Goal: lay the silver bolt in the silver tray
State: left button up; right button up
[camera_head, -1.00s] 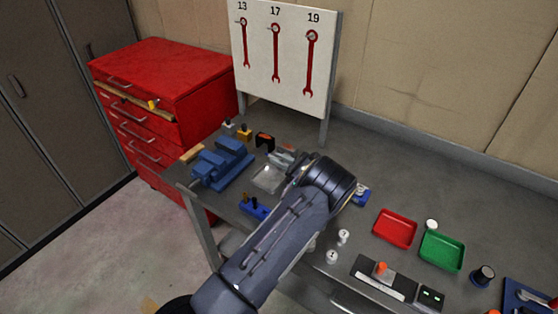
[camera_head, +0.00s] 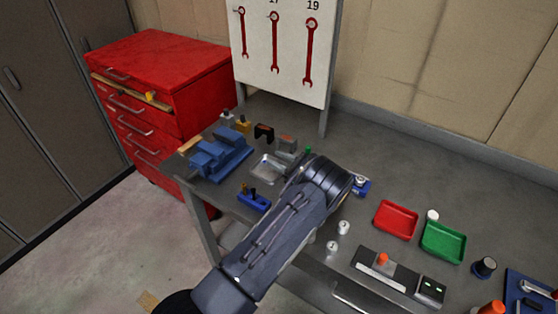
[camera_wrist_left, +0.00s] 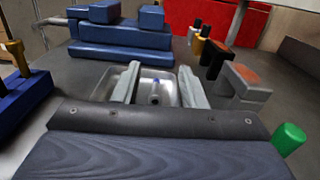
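The silver tray (camera_head: 257,171) lies on the grey bench beside the blue vise in the head view. It also shows in the left wrist view (camera_wrist_left: 167,74), beyond and between my fingers. A small shiny piece with a bluish spot (camera_wrist_left: 155,98) appears inside the tray; it may be the silver bolt, but it is too small to be sure. My left gripper (camera_wrist_left: 157,90) has its two pale fingers apart over the tray, with nothing held between them. In the head view my left wrist hides much of the fingers. My right gripper is not in view.
The blue vise (camera_head: 218,158) stands left of the tray. A blue block with pegs (camera_head: 254,201) is in front. A grey block with an orange top (camera_wrist_left: 245,82) and a green piece (camera_wrist_left: 288,138) stand close on the right. Red (camera_head: 396,220) and green (camera_head: 443,241) trays lie further right.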

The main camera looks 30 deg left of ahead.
pick_arm(q)
jog(key=d+b, duration=0.1)
jog(key=d, duration=0.3)
jog(key=d+b, duration=0.1)
jog(key=d, duration=0.2)
jog(key=shift+s+f+b, duration=0.1)
jog(key=shift+s+b, duration=0.15)
jog(key=shift+b, duration=0.1)
jog(key=shift+d, duration=0.4)
